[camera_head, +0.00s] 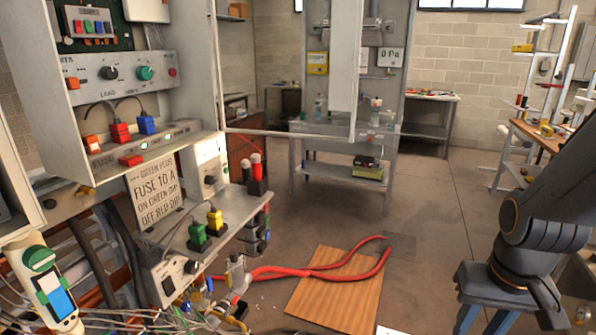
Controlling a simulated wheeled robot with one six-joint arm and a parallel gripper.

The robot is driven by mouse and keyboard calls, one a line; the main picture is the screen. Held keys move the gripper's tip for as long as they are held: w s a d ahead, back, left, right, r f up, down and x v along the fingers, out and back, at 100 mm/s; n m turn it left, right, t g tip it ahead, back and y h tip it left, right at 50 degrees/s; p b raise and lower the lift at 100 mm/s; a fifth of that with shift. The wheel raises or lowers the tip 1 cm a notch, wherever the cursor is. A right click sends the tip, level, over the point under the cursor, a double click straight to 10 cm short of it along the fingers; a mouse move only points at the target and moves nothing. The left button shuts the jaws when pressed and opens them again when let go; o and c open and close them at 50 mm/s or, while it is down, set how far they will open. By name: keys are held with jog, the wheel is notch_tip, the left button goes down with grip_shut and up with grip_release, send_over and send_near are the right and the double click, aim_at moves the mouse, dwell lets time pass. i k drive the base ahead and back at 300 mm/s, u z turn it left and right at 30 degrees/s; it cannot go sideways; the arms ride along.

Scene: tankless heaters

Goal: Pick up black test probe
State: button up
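My dark arm comes in from the right edge and bends near the lower right. My gripper cannot be made out in this view; it is well apart from the shelf.
Green and yellow plugs (197,235) stand on the same shelf (232,207). A white handheld meter (45,283) and tangled wires are at lower left. A red hose (330,272) crosses a wooden board (330,305) on the floor. The middle floor is clear.

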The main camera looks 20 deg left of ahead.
aim_at(245, 163)
jog(key=z, duration=0.05)
jog(key=i, duration=3.2)
jog(key=u, duration=3.95)
